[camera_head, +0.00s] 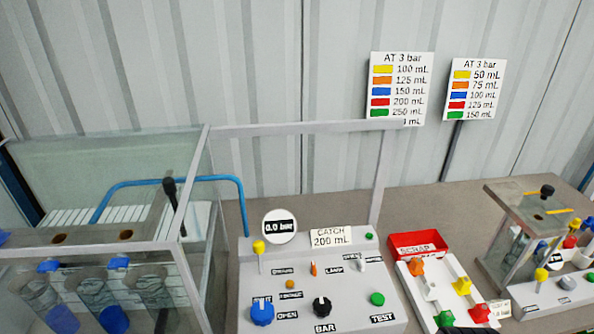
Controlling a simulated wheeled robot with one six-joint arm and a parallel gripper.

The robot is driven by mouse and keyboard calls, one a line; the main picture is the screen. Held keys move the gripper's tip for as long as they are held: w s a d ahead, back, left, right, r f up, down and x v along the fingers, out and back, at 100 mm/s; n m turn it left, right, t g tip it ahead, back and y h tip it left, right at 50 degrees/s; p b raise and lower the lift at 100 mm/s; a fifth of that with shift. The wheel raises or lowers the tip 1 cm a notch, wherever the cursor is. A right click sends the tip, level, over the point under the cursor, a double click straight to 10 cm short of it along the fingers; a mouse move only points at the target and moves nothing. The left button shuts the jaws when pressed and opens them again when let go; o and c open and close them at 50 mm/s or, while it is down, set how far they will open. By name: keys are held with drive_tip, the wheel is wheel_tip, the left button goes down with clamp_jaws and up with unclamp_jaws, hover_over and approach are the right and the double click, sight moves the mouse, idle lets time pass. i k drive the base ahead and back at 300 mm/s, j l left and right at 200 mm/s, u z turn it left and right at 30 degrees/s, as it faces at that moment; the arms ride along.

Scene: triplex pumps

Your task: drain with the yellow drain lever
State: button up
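The yellow drain lever (258,248) is a yellow ball on a thin pale stem. It stands upright at the left back of the grey control panel (350,285), beside a small black label that is hard to read. A round gauge (280,226) just behind it reads 0.0 bar. A sign (331,237) reads CATCH 200 mL. A second yellow-topped lever (541,275) stands on another panel at the right.
A glass-walled tank (100,180) with blue-bottomed cylinders and a black-handled rod (170,190) stands left. A grey frame (300,128) rises behind the panel. A red SCRAP tray (417,244) and a white rack of coloured valves (430,290) are right.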

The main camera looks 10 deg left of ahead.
sight(259, 247)
drive_tip(key=j+u, duration=0.9)
drive_tip(key=u, duration=0.15)
drive_tip(key=i, duration=0.05)
